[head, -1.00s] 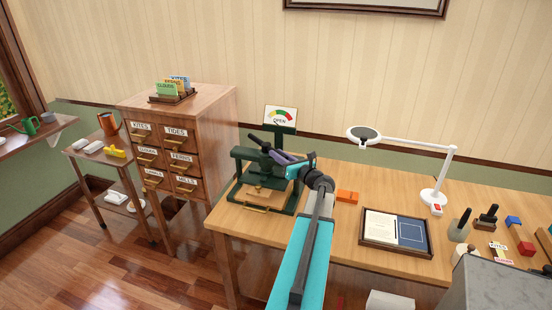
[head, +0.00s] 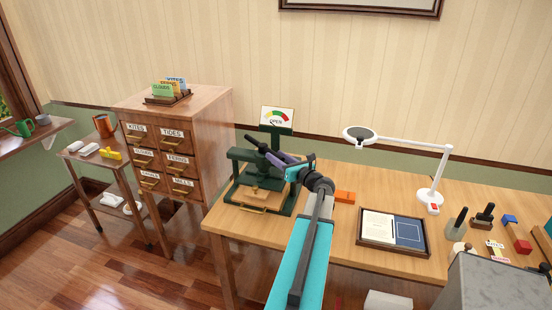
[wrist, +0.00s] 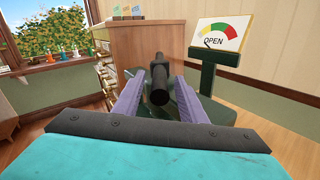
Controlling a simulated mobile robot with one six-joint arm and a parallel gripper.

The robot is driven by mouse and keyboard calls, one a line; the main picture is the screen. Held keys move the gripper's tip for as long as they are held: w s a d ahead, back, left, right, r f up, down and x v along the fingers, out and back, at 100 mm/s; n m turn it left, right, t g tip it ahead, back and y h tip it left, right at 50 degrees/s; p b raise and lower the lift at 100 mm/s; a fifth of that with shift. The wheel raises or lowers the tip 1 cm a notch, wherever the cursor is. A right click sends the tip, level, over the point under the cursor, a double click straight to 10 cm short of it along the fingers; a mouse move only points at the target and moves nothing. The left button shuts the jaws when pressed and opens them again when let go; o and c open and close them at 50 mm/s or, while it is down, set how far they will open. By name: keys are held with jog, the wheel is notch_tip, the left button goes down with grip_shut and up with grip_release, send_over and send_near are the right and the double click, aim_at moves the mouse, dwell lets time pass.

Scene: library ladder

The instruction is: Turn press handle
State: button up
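The green press (head: 288,203) stands at the left end of the wooden desk. Its dark handle (head: 254,143) tilts up toward the left, and it also shows in the wrist view (wrist: 158,75). The dial sign (head: 277,117) behind the press reads OPEN, with a green, yellow and red scale; it is at the upper right in the wrist view (wrist: 220,36). My gripper (head: 277,157) is at the handle. In the wrist view its two purple fingers (wrist: 158,98) flank the dark handle, with small gaps seeming to show on both sides. Contact is unclear.
A drawer cabinet (head: 215,130) stands left of the press. An orange block (head: 345,197), a framed tray (head: 365,245) and a white lamp (head: 431,200) are on the desk to the right. A grey box (head: 500,285) is at the lower right.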

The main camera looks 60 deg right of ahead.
jog(key=b+v, duration=0.3)
jog(key=v, duration=0.9)
jog(key=shift+s, duration=0.25)
jog(key=shift+a, duration=0.15)
